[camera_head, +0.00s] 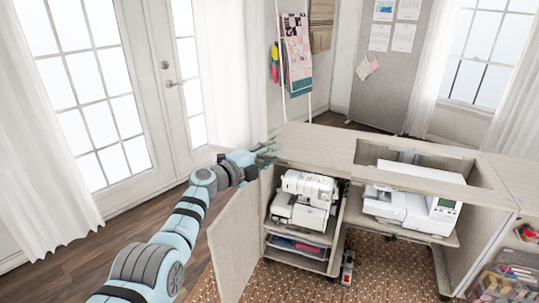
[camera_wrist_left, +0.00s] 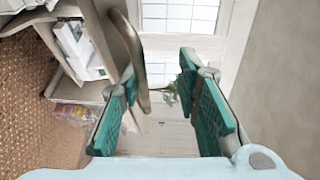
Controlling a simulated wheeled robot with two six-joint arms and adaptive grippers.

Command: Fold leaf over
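The pale wooden cabinet top (camera_head: 315,143) has its left end beside my left gripper (camera_head: 266,151) in the head view. I cannot tell which section of the top is the folding leaf. In the left wrist view my left gripper (camera_wrist_left: 160,112) has its two green-padded fingers spread wide. A rounded wooden edge (camera_wrist_left: 138,60) reaches in from the top and shows between the fingers, near the left one. I cannot tell whether the gripper touches it. My right gripper is in neither view.
A cabinet door (camera_head: 236,240) hangs open below my left arm. A white serger (camera_head: 305,198) stands on a shelf, and a sewing machine (camera_head: 410,208) sits under the opening in the top. Clear bins (camera_head: 502,285) stand at the right. Wood floor is free at the left.

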